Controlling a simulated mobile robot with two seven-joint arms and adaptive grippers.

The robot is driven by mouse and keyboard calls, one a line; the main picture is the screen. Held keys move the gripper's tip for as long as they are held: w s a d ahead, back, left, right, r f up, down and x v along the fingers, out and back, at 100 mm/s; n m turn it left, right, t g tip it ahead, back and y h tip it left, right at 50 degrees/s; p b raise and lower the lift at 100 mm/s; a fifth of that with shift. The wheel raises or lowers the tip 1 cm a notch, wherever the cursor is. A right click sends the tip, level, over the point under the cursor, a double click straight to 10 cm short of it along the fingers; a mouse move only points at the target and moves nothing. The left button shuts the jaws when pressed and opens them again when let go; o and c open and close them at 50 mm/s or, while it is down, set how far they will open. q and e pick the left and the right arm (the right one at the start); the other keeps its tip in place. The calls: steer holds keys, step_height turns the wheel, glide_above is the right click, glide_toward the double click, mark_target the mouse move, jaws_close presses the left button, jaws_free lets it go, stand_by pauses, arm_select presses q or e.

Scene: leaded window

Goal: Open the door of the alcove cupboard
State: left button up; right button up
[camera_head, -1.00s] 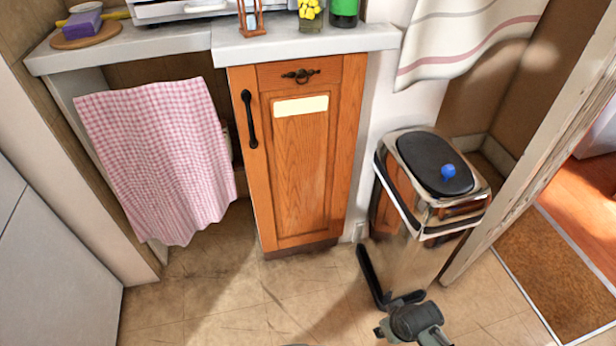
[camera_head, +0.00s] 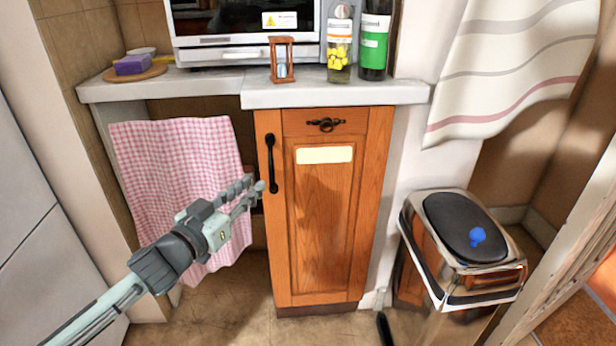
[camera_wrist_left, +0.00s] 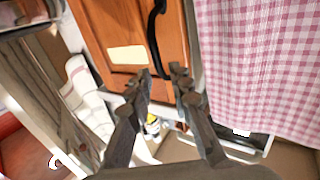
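The wooden cupboard door (camera_head: 325,225) is closed below the counter, with a cream label (camera_head: 324,154) near its top. Its black vertical handle (camera_head: 271,163) is at the door's left edge. My left gripper (camera_head: 254,185) is just left of the handle's lower part in the head view. In the left wrist view the gripper (camera_wrist_left: 161,80) is open, its two fingers apart. The handle (camera_wrist_left: 153,40) runs up to the gap between the fingertips there. I cannot tell whether they touch it. My right gripper is not in view.
A pink checked cloth (camera_head: 165,165) hangs left of the cupboard, behind my left gripper. A chrome bin (camera_head: 465,287) with a black lid stands on the right. The counter (camera_head: 335,94) holds an hourglass (camera_head: 282,62) and bottles. Some floor before the door is clear.

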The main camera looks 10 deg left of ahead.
mark_target(270, 171)
arm_select(q)
steer(key=shift+d+r+x, duration=0.1)
steer(key=shift+r+x, duration=0.05)
steer(key=shift+x, duration=1.85)
steer(key=shift+d+r+x, duration=0.15)
steer(key=shift+r+x, duration=0.05)
steer(key=shift+x, duration=1.8)
steer(key=shift+s, duration=0.1)
steer(key=shift+c, duration=0.6)
jaws_close()
